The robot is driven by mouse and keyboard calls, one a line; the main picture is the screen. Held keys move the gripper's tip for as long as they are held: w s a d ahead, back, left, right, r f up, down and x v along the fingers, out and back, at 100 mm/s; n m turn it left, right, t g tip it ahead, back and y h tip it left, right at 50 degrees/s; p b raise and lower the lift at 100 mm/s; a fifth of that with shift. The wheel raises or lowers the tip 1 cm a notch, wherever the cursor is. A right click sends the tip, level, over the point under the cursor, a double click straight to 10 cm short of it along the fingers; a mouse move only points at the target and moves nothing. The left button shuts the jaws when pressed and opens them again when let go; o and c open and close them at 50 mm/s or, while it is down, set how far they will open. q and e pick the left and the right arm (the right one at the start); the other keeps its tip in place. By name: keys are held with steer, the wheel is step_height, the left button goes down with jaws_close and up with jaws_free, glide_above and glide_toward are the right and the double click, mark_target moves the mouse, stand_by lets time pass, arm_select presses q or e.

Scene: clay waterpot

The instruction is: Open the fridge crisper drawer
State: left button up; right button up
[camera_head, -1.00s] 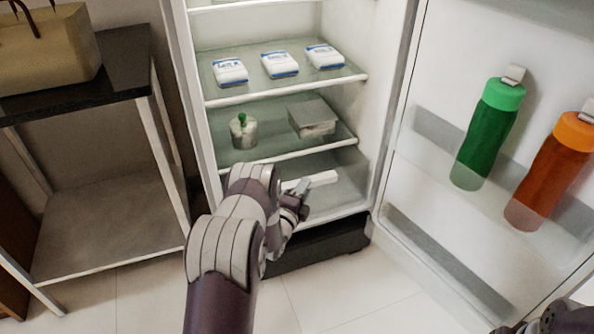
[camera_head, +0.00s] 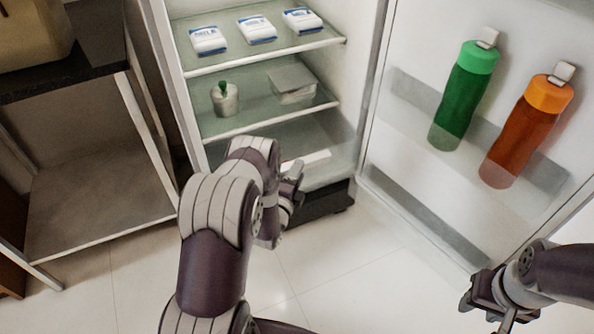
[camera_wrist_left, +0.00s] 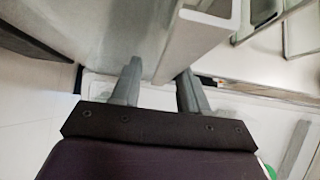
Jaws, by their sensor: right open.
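The crisper drawer (camera_head: 335,175) is at the bottom of the open fridge, with a white bar-like handle (camera_head: 308,159) along its front. My left gripper (camera_head: 291,186) is at this handle, partly covered by my own wrist. In the left wrist view the two fingers (camera_wrist_left: 157,84) stand apart, with the end of the pale handle (camera_wrist_left: 205,38) between and beyond their tips; they appear shut on it, though the contact is partly hidden. My right gripper (camera_head: 490,303) is open and empty at the lower right, in front of the fridge door.
The fridge door (camera_head: 400,150) stands open at the right, with a green bottle (camera_head: 464,98) and an orange bottle (camera_head: 525,133). Shelves above the drawer hold white packs (camera_head: 257,30), a small pot (camera_head: 224,99) and a box (camera_head: 292,85). A black-topped rack (camera_head: 95,72) stands left. Floor in front is clear.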

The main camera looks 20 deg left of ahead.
arm_select(q)
steer(key=shift+r, duration=0.1)
steer(key=s+p, duration=0.4)
steer(key=s, duration=0.8)
steer(key=shift+s+d, duration=0.3)
steer(key=shift+d, duration=0.15)
